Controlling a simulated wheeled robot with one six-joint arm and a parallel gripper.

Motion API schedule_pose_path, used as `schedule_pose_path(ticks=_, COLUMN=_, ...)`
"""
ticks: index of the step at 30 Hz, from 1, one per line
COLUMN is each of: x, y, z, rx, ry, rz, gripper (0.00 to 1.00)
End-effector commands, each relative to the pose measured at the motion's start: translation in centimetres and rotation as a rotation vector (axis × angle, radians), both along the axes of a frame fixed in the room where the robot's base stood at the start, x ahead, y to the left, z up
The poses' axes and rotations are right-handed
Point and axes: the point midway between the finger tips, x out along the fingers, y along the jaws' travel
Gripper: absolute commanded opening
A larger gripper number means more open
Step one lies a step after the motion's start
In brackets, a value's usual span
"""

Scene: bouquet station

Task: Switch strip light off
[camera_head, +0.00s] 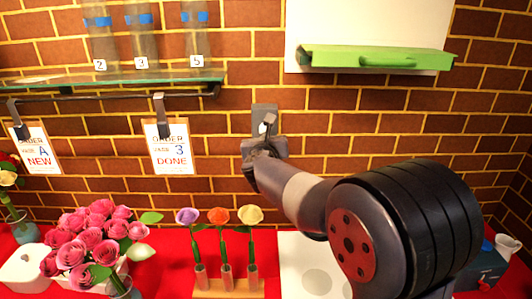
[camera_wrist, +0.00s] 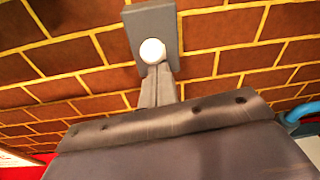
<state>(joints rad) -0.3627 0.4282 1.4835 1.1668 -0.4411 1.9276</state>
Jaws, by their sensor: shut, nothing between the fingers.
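A grey switch plate (camera_head: 262,108) is fixed to the brick wall, a little right of the middle in the head view. In the wrist view the plate (camera_wrist: 150,22) shows at the top with a round white knob (camera_wrist: 152,51) on its lower part. My gripper (camera_head: 268,128) is in front of the plate's lower part. In the wrist view my gripper's fingers (camera_wrist: 157,82) are shut and empty, with their tips just below the knob. I cannot tell whether they touch it. I cannot make out the strip light itself for sure.
A green flap (camera_head: 375,60) juts from a white panel (camera_head: 420,20) at upper right. A glass shelf (camera_head: 120,78) with vases and a rail with hanging order cards (camera_head: 172,150) is at left. Pink roses (camera_head: 90,240) and three single flowers (camera_head: 221,216) stand below on red cloth.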

Motion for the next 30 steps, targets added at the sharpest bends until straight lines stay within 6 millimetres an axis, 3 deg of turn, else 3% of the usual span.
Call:
schedule_pose_path(ticks=22, x=0.2, y=-0.1, z=1.6, rx=0.0, ry=-0.011, rz=-0.001, gripper=0.0)
schedule_pose_path(ticks=30, x=0.3, y=-0.5, z=0.4, rx=0.0, ry=-0.011, rz=-0.004, gripper=0.0)
